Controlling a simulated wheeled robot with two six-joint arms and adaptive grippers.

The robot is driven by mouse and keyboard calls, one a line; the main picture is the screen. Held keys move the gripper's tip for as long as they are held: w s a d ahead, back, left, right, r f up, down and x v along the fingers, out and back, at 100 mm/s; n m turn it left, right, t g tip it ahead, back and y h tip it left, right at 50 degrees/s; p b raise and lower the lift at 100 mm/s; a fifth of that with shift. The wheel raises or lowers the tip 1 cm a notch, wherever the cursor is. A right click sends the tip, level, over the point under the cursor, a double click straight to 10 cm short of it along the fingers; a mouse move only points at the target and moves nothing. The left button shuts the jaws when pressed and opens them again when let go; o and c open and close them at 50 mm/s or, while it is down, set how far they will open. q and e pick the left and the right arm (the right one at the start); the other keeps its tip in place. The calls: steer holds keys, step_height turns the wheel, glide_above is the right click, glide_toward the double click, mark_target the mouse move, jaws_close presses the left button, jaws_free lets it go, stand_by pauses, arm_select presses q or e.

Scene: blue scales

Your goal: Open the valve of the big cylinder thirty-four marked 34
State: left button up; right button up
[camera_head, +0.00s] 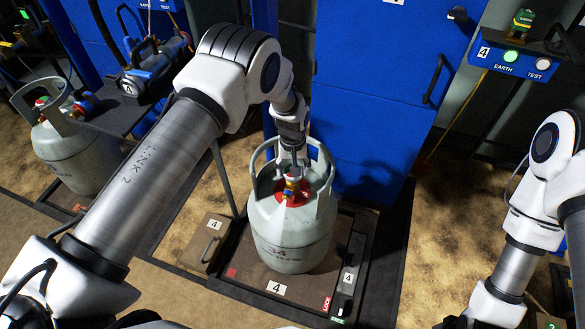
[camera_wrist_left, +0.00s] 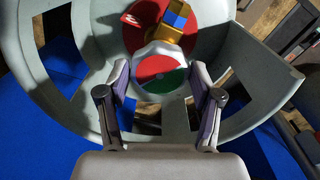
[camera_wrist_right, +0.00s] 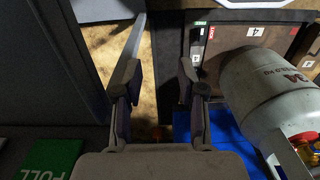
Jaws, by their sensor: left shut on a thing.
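The big grey cylinder marked 34 (camera_head: 285,243) stands upright on a scale platform (camera_head: 240,277) labelled 4. It also shows in the right wrist view (camera_wrist_right: 262,85). Its top has an open collar, a red disc (camera_head: 303,196) and a brass valve body with blue (camera_wrist_left: 172,20). The valve knob (camera_wrist_left: 160,88) is white with a red and green face. My left gripper (camera_head: 293,160) reaches down inside the collar and is shut on the knob, one finger on each side. My right gripper (camera_wrist_right: 158,95) is open and empty, away from the cylinder; the head view does not show its fingers.
A blue cabinet (camera_head: 375,90) stands close behind the cylinder. Another grey cylinder (camera_head: 75,155) stands at the left, near a dark shelf with a blue device (camera_head: 155,65). A blue EARTH/TEST box (camera_head: 515,62) is at the upper right. Floor right of the platform (camera_head: 450,225) looks clear.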

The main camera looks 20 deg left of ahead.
arm_select(q)
steer(key=shift+s, duration=0.1)
steer(key=o, duration=1.1)
steer(key=shift+o, duration=0.2)
step_height(320, 180, up, 12)
